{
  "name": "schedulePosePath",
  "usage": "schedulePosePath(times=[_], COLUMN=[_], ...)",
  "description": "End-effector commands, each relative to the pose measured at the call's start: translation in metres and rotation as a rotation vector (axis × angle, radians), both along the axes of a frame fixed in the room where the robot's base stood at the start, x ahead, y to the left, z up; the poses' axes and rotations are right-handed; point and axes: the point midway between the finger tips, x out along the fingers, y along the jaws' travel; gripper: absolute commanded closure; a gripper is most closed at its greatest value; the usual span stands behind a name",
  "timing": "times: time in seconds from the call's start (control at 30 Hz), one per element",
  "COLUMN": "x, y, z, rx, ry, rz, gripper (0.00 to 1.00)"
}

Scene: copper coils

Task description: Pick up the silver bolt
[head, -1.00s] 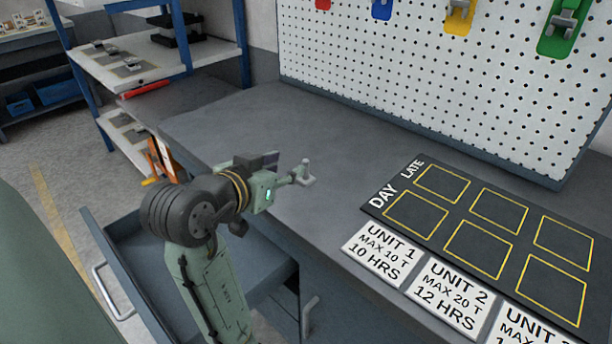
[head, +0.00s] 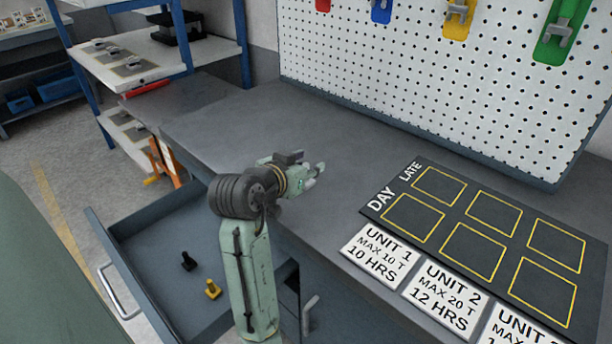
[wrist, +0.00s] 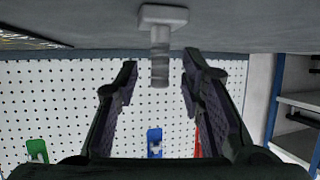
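The silver bolt (wrist: 160,45) stands on its wide head on the grey bench top, shaft pointing up; the wrist view shows this upside down. My gripper (wrist: 160,62) is open, with its two dark fingers on either side of the shaft. Clear gaps show between the shaft and both fingers. In the head view my gripper (head: 312,174) is low over the bench, left of the marked board. The bolt is hard to make out there against the fingertips.
An open drawer (head: 145,232) below the bench holds a black bolt (head: 188,261) and a gold bolt (head: 212,289). A dark board with yellow squares (head: 470,237) lies to the right. A white pegboard (head: 420,85) stands behind. The back of the bench (head: 250,115) is clear.

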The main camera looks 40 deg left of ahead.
Motion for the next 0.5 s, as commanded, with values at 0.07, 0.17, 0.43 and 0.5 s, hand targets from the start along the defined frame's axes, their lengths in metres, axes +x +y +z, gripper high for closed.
schedulePosePath(times=[0.07,0.17,0.43,0.5], x=[-0.0002,-0.0004,-0.0006,-0.0006], y=[0.0,0.0,0.0,0.0], z=[-0.0002,-0.0001,0.0002,0.0002], rx=[0.0,0.0,0.0,0.0], ry=[0.0,0.0,0.0,0.0], rz=[0.0,0.0,0.0,0.0], gripper=[0.64,0.67,0.85,0.9])
